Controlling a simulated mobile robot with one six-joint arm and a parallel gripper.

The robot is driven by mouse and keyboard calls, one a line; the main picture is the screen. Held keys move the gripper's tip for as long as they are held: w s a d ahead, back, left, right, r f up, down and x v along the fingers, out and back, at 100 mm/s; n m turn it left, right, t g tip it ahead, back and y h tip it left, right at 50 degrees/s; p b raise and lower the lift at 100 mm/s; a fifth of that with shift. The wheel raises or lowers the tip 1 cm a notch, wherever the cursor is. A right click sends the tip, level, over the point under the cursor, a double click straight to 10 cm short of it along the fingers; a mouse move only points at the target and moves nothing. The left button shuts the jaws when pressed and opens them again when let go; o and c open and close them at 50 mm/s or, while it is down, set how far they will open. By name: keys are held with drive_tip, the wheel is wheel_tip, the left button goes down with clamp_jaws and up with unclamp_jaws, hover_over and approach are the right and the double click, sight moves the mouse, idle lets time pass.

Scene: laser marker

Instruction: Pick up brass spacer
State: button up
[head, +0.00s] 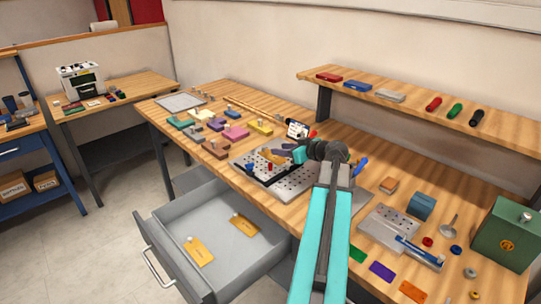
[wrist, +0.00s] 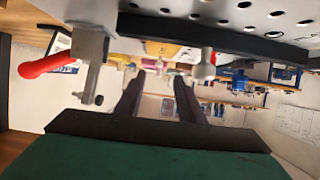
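In the head view my gripper (head: 272,151) is over the perforated plate (head: 302,184) in the middle of the bench, well to the left of the brass pieces. A tan piece on that plate is partly hidden by my gripper.
A green box (head: 506,236) stands at the right edge. A grey fixture plate (head: 386,228), a blue block (head: 421,206) and coloured tags lie near the brass pieces. An open grey drawer (head: 183,224) juts out in front. A shelf (head: 430,98) runs above the bench's back.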

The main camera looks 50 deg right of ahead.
sight(265, 147)
drive_tip(key=shift+p+x, duration=0.3)
drive_tip(key=shift+x, duration=1.85)
drive_tip(key=shift+w+d+p, duration=0.1)
drive_tip(key=shift+w+p, duration=0.2)
drive_tip(key=shift+w, duration=0.15)
drive_tip(key=shift+p+x, duration=0.7)
drive_tip(key=shift+x, duration=1.5)
drive_tip(key=shift+r, duration=0.1)
clamp_jaws()
